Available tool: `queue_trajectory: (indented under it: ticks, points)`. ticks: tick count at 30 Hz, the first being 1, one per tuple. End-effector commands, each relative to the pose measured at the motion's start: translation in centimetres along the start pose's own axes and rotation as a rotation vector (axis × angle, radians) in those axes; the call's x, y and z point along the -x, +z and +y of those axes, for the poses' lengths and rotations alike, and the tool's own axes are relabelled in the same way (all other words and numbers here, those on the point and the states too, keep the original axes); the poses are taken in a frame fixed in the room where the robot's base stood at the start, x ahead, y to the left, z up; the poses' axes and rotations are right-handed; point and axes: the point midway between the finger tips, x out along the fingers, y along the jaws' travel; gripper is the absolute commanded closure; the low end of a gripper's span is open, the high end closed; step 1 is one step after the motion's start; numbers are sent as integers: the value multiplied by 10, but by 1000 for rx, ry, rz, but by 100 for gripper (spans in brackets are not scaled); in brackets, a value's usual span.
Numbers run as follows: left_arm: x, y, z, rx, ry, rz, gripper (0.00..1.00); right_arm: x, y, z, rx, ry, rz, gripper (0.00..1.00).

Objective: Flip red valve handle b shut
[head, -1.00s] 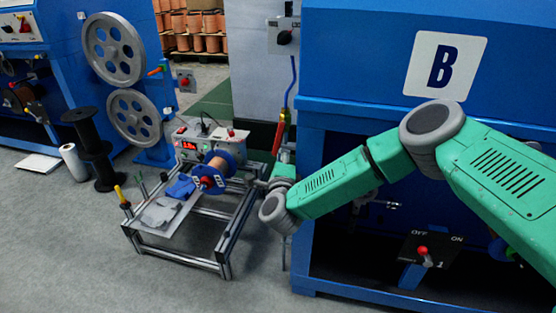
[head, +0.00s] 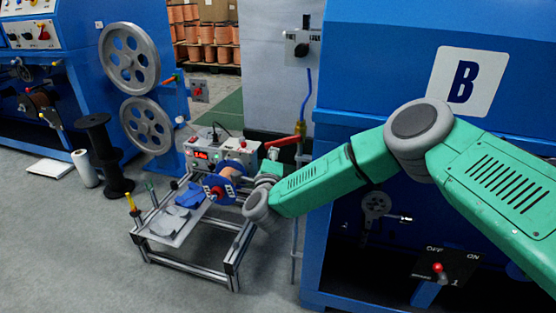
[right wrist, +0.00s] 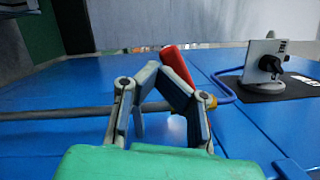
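The red valve handle (head: 283,140) sticks out to the left from the upright grey pipe (head: 295,210), roughly crosswise to it, below the blue hose (head: 306,95). In the right wrist view the red handle (right wrist: 177,66) shows behind my right gripper's right finger, at an angle to the pipe (right wrist: 60,114). My right gripper (right wrist: 157,68) has its fingertips drawn close together with nothing seen between them. It is close beside the handle; whether it touches is hidden. In the head view my right gripper (head: 271,163) is mostly hidden by its wrist. My left gripper is out of view.
A metal-framed bench (head: 185,258) with a blue spool (head: 217,189) stands just left of my right wrist. The blue machine marked B (head: 400,60) stands right of the pipe. An OFF/ON switch (head: 438,268) is low on it. Open floor lies at front left.

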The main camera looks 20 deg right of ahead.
Motion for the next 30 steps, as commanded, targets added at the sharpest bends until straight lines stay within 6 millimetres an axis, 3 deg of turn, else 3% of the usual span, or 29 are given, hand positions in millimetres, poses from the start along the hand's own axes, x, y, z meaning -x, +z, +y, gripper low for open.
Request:
queue_trajectory:
  ticks: [9, 30]
  points:
    - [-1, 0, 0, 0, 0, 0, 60, -4, 12, -12, -136, -36, 1, 100]
    - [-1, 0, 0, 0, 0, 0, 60, -5, 17, -20, -131, -35, 1, 100]
